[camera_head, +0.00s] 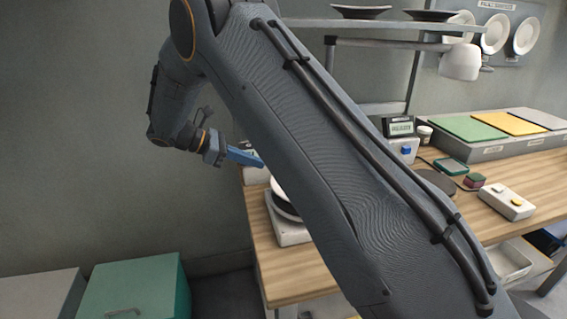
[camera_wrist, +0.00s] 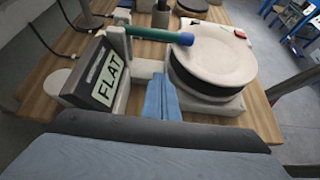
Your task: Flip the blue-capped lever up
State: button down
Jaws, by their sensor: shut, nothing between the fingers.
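My gripper also shows in the head view (camera_head: 245,157), left of my arm. There my arm hides the lever.
A white plate (camera_wrist: 212,45) rests on a round dark-edged stand right of the lever, with a red button (camera_wrist: 240,34) behind it. A display reading FLAT (camera_wrist: 108,80) stands left of the fingers. In the head view, a shelf (camera_head: 375,24) overhangs the wooden table (camera_head: 275,262).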

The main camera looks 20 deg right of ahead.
jog(key=p+x, duration=0.3)
jog(key=x, duration=0.7)
jog(key=shift+s+d+r+p, duration=0.1)
jog(key=shift+p, duration=0.3)
notch_tip(320, 180, up, 3)
jog(key=shift+d+f+p, duration=0.15)
jog(key=shift+f+p, duration=0.05)
jog(key=shift+p, duration=0.45)
jog(key=shift+d+r+p, duration=0.15)
jog(key=shift+r+p, duration=0.2)
jog(key=shift+r, duration=0.3)
jog(key=shift+d+r, duration=0.1)
jog(key=shift+r, duration=0.05)
